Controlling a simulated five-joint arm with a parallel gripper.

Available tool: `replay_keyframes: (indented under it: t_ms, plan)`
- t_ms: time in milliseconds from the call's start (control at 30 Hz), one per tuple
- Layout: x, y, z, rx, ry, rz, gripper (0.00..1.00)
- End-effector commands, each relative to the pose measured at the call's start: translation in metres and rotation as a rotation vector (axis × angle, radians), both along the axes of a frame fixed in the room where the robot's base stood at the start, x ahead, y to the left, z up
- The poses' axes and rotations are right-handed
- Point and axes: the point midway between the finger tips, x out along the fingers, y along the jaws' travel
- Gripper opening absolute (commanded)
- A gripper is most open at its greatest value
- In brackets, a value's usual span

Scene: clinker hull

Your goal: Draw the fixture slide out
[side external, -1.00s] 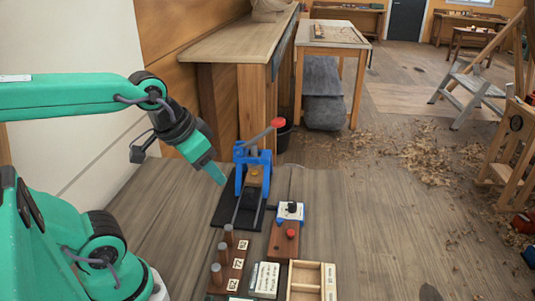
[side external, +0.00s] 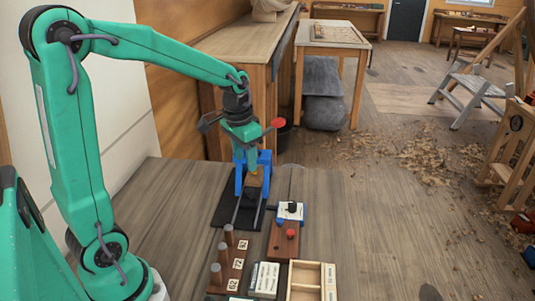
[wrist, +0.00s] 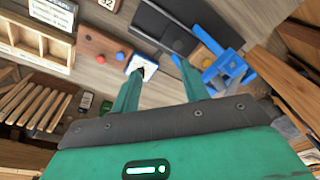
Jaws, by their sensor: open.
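The blue press (side external: 239,184) stands at the back of the bench on a black base (side external: 228,207) with two pale rails. The fixture slide, a small block with a yellow knob (side external: 254,171), sits between the press uprights, partly hidden by my gripper. My gripper (side external: 250,163) points down over the press, its tips close to the knob; I cannot tell whether they touch it. In the wrist view, my gripper (wrist: 157,66) has its fingers apart with nothing between them. There the yellow knob (wrist: 201,52) shows right of the right finger, beside the blue press (wrist: 230,70).
The press lever's red end (side external: 278,123) sticks up right of my gripper. Nearer are a white-topped block with a black knob (side external: 291,211), a brown block with a red knob (side external: 284,243), upright pegs (side external: 228,236) and a divided wooden tray (side external: 305,288). Bench left of the press is clear.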

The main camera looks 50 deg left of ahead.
Motion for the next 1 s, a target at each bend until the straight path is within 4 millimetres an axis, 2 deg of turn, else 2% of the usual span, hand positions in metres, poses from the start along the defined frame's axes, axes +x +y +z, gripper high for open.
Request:
replay_keyframes:
  t_ms: [200,400,833,1000]
  plan:
    - [0.023,0.024,-0.035,-0.014,0.075,0.002,0.45]
    - [0.034,0.038,-0.055,-0.025,0.113,0.001,0.45]
    - [0.036,0.041,-0.064,-0.028,0.123,0.0,0.45]
    - [0.036,0.041,-0.076,-0.028,0.124,0.0,0.45]
